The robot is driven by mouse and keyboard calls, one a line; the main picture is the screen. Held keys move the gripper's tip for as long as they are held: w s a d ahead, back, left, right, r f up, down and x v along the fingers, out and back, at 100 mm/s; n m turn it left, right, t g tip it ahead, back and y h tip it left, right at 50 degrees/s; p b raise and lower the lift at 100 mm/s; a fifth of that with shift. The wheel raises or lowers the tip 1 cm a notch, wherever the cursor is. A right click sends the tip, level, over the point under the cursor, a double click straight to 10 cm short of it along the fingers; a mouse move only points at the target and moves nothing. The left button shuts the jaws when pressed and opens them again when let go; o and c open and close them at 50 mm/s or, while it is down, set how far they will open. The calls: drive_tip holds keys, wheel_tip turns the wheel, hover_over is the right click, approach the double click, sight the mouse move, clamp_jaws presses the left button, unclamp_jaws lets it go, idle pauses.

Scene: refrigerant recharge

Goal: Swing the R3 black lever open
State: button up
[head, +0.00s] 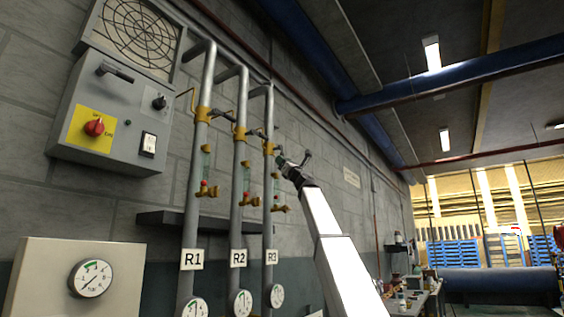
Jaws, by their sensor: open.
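The R3 pipe (268,225) is the rightmost of three grey vertical pipes on the block wall, with its R3 label (271,257) low on it. A yellow valve body (268,148) sits near its top. The R3 black lever is at this valve, but it is too small and too close to my gripper to make out its angle. My gripper (281,160) is at the end of my white arm, just right of the valve. It is open, its fingers pointing toward the valve. I cannot tell whether it touches the lever.
The R1 pipe (189,230) and R2 pipe (237,220) stand to the left with similar valves. A grey control box (115,120) with a red knob (94,127) hangs further left. A dark shelf (160,219) runs behind the pipes. Open room lies to the right.

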drive_tip(key=v, duration=0.9)
